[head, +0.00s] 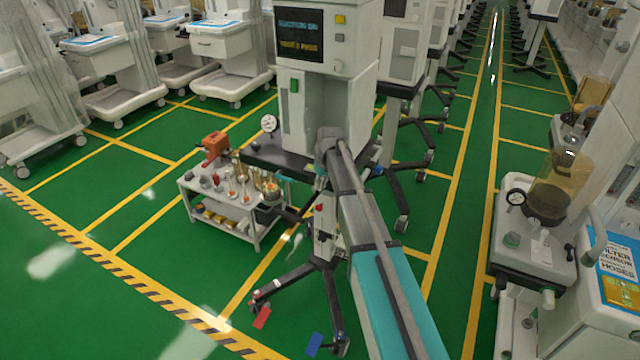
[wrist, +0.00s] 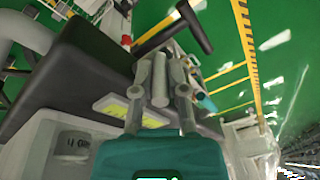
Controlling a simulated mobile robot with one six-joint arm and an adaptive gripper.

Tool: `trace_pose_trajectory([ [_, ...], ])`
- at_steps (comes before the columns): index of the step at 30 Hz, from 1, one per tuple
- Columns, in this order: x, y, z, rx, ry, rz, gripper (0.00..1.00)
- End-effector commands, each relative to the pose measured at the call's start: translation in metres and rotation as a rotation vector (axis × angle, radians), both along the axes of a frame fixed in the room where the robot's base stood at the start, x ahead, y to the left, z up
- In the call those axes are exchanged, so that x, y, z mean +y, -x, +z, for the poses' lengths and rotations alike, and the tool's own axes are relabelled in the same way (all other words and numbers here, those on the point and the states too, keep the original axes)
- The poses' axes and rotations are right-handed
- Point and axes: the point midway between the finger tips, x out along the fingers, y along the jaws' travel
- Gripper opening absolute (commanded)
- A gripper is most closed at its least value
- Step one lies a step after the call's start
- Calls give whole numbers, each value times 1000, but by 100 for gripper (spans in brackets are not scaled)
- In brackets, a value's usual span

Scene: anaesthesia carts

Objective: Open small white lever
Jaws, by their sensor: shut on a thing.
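A small light grey-white piece (wrist: 160,80), which looks like the small white lever, stands between the two fingers in the wrist view. My gripper (wrist: 162,84) is shut on it, one finger on each side. The lever's far end and its mount are partly hidden by the fingers, so I cannot tell its angle. In the head view my arm reaches to the grey-white anaesthesia cart (head: 352,118) in the middle. My fingers and the lever cannot be made out there.
In the wrist view a dark slab (wrist: 72,75) lies close on the left, and a black T-shaped bar (wrist: 190,22) is ahead. A small trolley (head: 222,211) with bottles stands left of the cart. Wheeled legs (head: 290,280) spread over the green floor.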

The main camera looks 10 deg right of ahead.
Motion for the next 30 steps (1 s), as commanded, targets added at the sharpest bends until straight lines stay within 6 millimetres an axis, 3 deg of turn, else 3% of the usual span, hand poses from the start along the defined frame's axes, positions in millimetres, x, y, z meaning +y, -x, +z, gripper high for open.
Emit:
trace_pose_trajectory([
  [1,-1,-3,1,-7,0,-2,0],
  [2,-1,-3,1,-8,1,-2,24],
  [3,-1,-3,1,-7,0,-2,31],
  [4,-1,-3,1,-7,1,-1,32],
  [20,0,2,1,-2,0,-2,32],
  [26,-2,30,7,11,8,-28,32],
  [30,-5,69,14,27,21,-65,32],
])
